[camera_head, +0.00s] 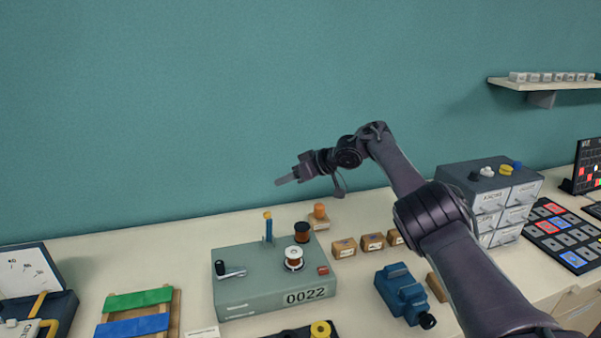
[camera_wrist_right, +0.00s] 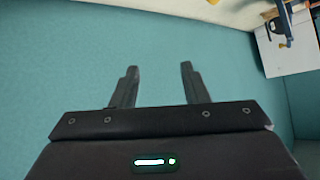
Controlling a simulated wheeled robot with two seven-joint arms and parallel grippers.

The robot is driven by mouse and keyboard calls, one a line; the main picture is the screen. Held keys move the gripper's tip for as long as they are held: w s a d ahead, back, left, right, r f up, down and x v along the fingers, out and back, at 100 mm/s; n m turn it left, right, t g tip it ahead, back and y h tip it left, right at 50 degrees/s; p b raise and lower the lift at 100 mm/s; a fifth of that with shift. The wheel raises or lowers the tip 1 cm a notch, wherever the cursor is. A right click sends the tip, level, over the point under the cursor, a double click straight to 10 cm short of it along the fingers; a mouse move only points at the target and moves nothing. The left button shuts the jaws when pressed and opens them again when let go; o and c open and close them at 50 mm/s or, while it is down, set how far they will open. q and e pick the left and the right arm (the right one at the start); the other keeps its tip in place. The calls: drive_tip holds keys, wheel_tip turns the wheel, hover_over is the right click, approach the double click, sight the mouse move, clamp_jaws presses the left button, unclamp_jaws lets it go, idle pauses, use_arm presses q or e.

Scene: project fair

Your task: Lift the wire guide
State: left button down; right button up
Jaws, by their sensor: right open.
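A grey-green winding machine (camera_head: 240,262) marked 0022 stands on the bench. At its back edge rises a blue post with a yellow-orange top (camera_head: 268,228), which looks like the wire guide. My right gripper (camera_head: 283,180) is in the air above and slightly right of the post, pointing left, clear of everything. In the right wrist view the gripper (camera_wrist_right: 156,82) shows two fingers spread apart with only the teal wall between them. My left gripper is in neither view.
A copper spool (camera_head: 293,258) and a dark spool (camera_head: 301,232) sit on the machine, with a crank (camera_head: 230,270) at left. Small cardboard boxes (camera_head: 372,242), a blue vise-like tool (camera_head: 403,294) and a grey drawer unit (camera_head: 488,195) stand to the right. The air around the gripper is free.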

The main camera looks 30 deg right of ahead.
drive_tip(key=b+v, duration=0.1)
drive_tip(key=v, duration=0.6)
drive_tip(key=shift+d+r, duration=0.2)
drive_tip(key=shift+d, duration=0.05)
drive_tip(key=shift+s, duration=0.1)
